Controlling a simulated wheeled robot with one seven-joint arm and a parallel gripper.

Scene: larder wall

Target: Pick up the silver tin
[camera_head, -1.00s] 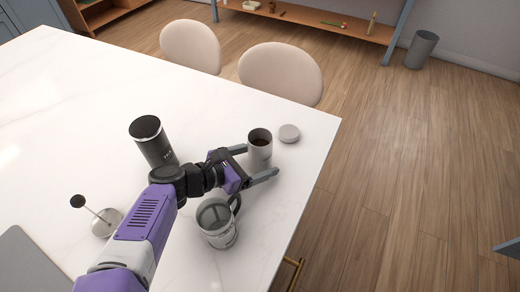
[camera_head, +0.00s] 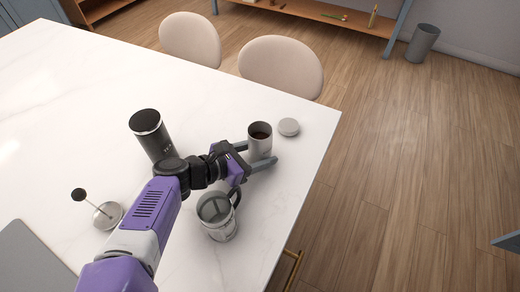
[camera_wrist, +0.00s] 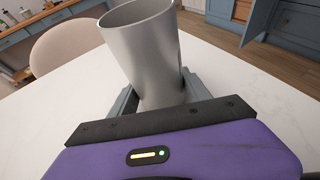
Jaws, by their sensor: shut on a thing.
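The silver tin (camera_head: 260,142) is an open-topped upright cylinder with dark contents, near the right edge of the white table. My gripper (camera_head: 262,158) is shut on the tin, with one finger on each side of it. In the wrist view the tin (camera_wrist: 148,55) rises between the fingers (camera_wrist: 158,92), its rim toward the top of the picture. A round grey lid (camera_head: 289,127) lies on the table just behind and to the right of the tin. I cannot tell whether the tin's base touches the table.
A glass jug (camera_head: 217,218) with a dark handle stands just in front of my gripper. A black canister (camera_head: 151,137) stands to the left, beside my arm. A plunger (camera_head: 106,214) lies at the left. Two beige chairs (camera_head: 280,68) stand behind the table (camera_head: 60,100).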

